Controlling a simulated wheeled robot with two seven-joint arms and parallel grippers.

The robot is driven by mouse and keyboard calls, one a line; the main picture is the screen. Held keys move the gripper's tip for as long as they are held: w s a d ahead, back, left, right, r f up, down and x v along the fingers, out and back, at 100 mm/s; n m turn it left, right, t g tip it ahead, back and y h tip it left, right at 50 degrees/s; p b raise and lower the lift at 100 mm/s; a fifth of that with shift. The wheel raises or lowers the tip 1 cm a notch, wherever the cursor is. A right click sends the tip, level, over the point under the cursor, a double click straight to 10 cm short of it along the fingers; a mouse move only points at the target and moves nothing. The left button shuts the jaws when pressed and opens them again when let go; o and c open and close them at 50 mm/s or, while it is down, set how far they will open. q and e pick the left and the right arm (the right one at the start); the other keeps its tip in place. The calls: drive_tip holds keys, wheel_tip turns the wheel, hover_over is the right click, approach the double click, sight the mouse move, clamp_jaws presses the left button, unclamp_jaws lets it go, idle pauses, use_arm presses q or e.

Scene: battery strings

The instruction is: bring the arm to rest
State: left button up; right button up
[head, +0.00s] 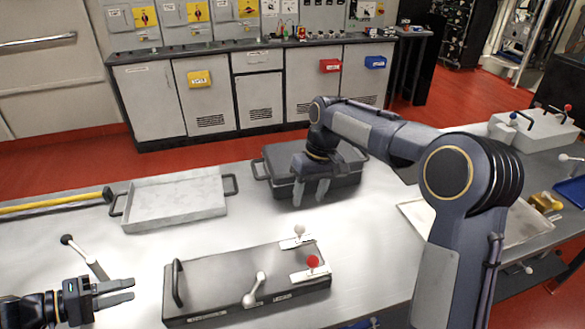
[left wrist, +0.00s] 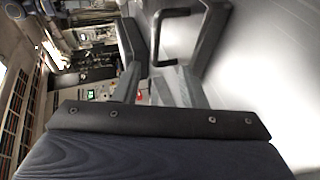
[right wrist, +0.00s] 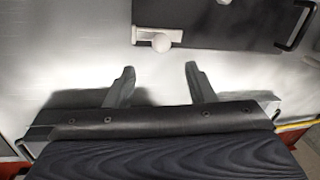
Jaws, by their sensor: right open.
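My left gripper (head: 134,290) is at the lower left of the head view, pointing right toward the grey panel box (head: 215,275). Its fingers stand apart with nothing between them, and they also show in the left wrist view (left wrist: 160,85). My right gripper (head: 310,196) points down over the table (head: 240,215), in front of the dark lidded case (head: 345,185). Its fingers are spread and empty in the right wrist view (right wrist: 160,75). My right arm reaches in from the right and bends over the table.
The panel box carries a white lever (head: 255,290), a red knob (head: 313,262) and a white knob (head: 299,231). An empty grey tray (head: 175,200) stands at the back left. A black-knobbed lever (head: 85,255) is near my left gripper. Bare table lies between tray and panel box.

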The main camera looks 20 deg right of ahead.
drive_tip(key=s+d+r+m+t+y, duration=0.1)
drive_tip(key=s+d+r, duration=0.15)
drive_tip(key=s, duration=0.45)
drive_tip(key=s+d+r+m+t, duration=0.1)
drive_tip(key=s+r+t, duration=0.15)
drive_tip(key=s, duration=0.45)
use_arm(q)
drive_tip(key=s+d+r+y, duration=0.1)
drive_tip(key=s+r+y, duration=0.2)
drive_tip(key=s, duration=0.3)
drive_tip(key=s+d+r+t+y, duration=0.1)
drive_tip(key=s+r+y, duration=0.2)
drive_tip(key=s, duration=0.4)
drive_tip(key=s+d+r+y, duration=0.2)
drive_tip(key=s+r+y, duration=0.1)
drive_tip(key=s, duration=0.4)
drive_tip(key=shift+s+r+m+y, duration=0.15)
drive_tip(key=shift+s+m+y, duration=0.05)
drive_tip(key=shift+m+y, duration=0.1)
use_arm(e)
drive_tip(key=s+a+f+m+t, duration=0.1)
drive_tip(key=s+f, duration=0.1)
drive_tip(key=s, duration=0.6)
drive_tip(key=s+a+f+m+t, duration=0.1)
drive_tip(key=s+a+f, duration=0.1)
drive_tip(key=s, duration=0.5)
drive_tip(key=shift+s+a+f+y, duration=0.15)
drive_tip(key=shift+s+f+y, duration=0.2)
drive_tip(key=shift+f, duration=0.2)
